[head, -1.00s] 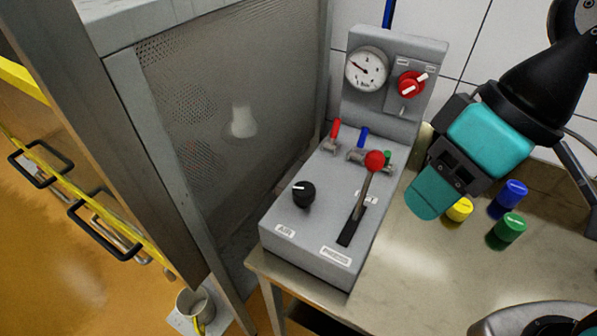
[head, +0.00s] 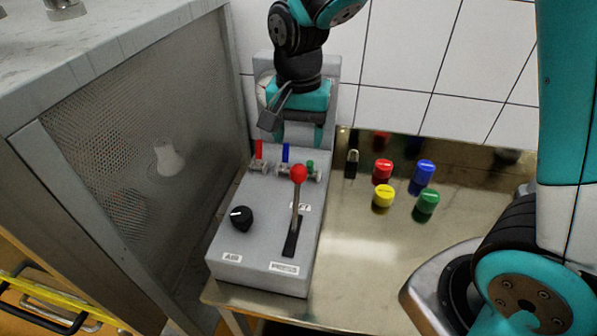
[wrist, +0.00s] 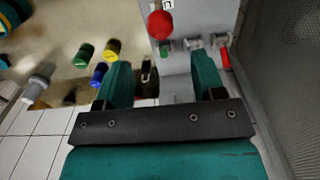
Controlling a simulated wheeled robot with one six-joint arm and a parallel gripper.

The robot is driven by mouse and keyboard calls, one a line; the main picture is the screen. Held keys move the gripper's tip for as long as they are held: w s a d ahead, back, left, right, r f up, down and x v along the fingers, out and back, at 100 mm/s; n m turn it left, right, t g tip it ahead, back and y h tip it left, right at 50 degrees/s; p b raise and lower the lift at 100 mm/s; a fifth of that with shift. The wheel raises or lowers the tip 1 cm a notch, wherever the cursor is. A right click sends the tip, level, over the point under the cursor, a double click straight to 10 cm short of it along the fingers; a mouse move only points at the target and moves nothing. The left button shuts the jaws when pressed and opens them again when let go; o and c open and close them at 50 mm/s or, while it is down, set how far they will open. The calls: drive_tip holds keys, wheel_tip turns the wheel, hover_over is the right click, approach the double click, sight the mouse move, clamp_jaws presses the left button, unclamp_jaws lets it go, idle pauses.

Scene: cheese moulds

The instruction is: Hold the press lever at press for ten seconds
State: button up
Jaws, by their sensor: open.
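The press lever (head: 295,212) has a red ball knob and rises from a dark slot on top of a grey control box (head: 240,255). Labels sit near the slot; the small print is hard to read. My gripper (head: 292,122) is open and empty, above and behind the lever near the box's upright back panel. It does not touch the lever. In the wrist view the fingers of my gripper (wrist: 163,72) are spread, and the red knob (wrist: 160,25) shows beyond them. My gripper and arm hide the gauge and red switch on the panel.
Small red (head: 258,152), blue (head: 286,152) and green valve handles stand behind the lever. A black dial (head: 241,217) is left of it. Several coloured cylinders (head: 383,195) stand on the metal table to the right. A mesh-sided cabinet (head: 110,150) stands close on the left.

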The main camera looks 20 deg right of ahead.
sight(299, 166)
wheel_tip(299, 166, down, 11)
drive_tip(key=shift+r+p, duration=0.1)
drive_tip(key=shift+p, duration=0.65)
